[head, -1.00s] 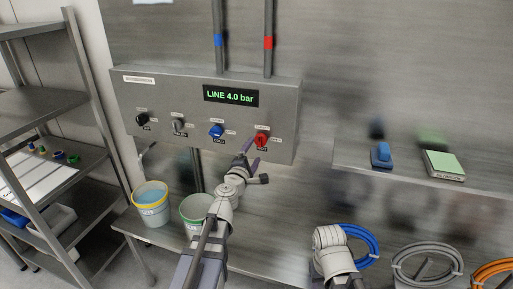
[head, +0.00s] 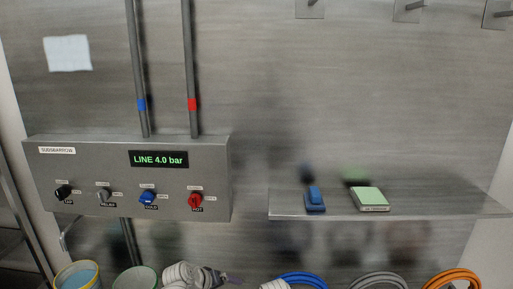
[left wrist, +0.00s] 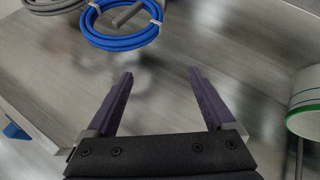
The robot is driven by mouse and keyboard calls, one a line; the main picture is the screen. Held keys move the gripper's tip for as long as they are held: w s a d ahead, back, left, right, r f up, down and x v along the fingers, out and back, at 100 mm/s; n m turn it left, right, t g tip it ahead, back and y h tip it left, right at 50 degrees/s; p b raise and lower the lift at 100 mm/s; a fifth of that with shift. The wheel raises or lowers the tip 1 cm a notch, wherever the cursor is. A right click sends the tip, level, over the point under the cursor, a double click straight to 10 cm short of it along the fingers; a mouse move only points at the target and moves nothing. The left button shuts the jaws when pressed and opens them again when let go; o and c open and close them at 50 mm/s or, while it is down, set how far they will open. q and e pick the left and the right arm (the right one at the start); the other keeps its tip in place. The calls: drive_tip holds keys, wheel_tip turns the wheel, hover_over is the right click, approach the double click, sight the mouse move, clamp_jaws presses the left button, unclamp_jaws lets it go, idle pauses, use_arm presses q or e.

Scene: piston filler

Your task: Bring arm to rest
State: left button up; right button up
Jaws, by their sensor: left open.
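My left arm shows at the bottom edge of the head view, with my left gripper (head: 232,280) small and partly cut off there, below the panel and clear of its knobs. In the left wrist view the left gripper (left wrist: 160,73) is open, its two dark fingers apart with only the blurred grey bench surface between them. My right gripper's fingers are not in view.
A grey panel (head: 80,160) carries a black, a grey, a blue and a red knob (head: 195,200); its display reads LINE 4.0 bar. Buckets (head: 78,276) and coiled hoses (head: 302,281) stand below.

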use_arm(q)
drive_tip(key=s+a+f+m+g+y, duration=0.2)
drive_tip(key=s+a+f+g+y, duration=0.1)
drive_tip(key=s+a, duration=0.15)
drive_tip(key=s+a+f+m+g+y, duration=0.1)
drive_tip(key=s+a+f+g+y, duration=0.15)
drive_tip(key=s, duration=0.35)
drive_tip(key=s+d+m+g, duration=0.1)
drive_tip(key=s+d+m, duration=0.3)
drive_tip(key=d, duration=0.7)
drive_tip(key=shift+s+r+y, duration=0.2)
drive_tip(key=shift+s+y, duration=0.25)
drive_tip(key=shift+s, duration=0.35)
drive_tip(key=shift+w+d, duration=0.1)
